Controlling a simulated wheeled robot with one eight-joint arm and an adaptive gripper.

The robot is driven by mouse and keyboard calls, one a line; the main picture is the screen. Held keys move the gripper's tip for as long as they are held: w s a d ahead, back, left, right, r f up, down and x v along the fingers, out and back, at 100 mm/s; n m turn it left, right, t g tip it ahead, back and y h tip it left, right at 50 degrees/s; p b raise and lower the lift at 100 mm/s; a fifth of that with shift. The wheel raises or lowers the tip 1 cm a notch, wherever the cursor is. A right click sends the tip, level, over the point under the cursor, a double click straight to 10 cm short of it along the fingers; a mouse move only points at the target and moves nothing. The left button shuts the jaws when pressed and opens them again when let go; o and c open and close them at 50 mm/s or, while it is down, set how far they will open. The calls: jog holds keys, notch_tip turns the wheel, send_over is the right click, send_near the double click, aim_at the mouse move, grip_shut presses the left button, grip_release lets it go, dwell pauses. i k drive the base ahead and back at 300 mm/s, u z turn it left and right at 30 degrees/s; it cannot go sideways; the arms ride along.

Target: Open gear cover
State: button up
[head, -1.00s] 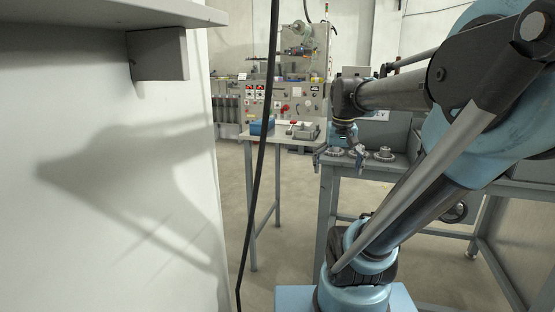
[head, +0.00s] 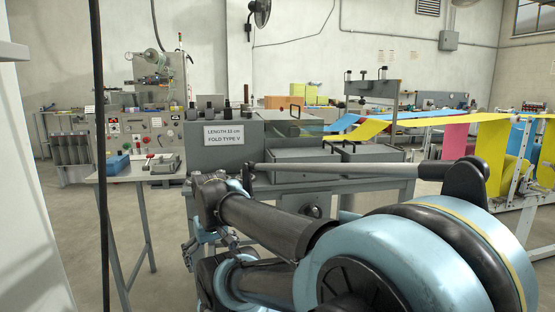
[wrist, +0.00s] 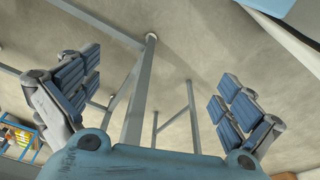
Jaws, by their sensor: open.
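The grey machine (head: 225,158) carries a sign reading "LENGTH 13 cm, FOLD TYPE V". To its right are two low grey box-shaped housings, a left one (head: 290,155) and a right one (head: 375,152), both seen closed. I cannot tell for sure which is the gear cover. My gripper (head: 208,245) hangs low in front of the machine's table, partly hidden by my arm. In the wrist view my gripper (wrist: 158,90) is open and empty, its blue-padded fingers wide apart, pointing at floor and table legs. No cover shows between them.
A side table (head: 130,172) with a blue box (head: 118,165) stands left. A black cable (head: 100,150) hangs close in front. Blue, yellow and pink cloth strips (head: 455,140) run to a rack at right. Floor is clear at lower left.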

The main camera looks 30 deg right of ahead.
aim_at(324, 154)
jog(key=z, duration=0.05)
jog(key=k, duration=0.5)
jog(key=z, duration=0.9)
jog(key=i, duration=0.5)
jog(key=z, duration=0.15)
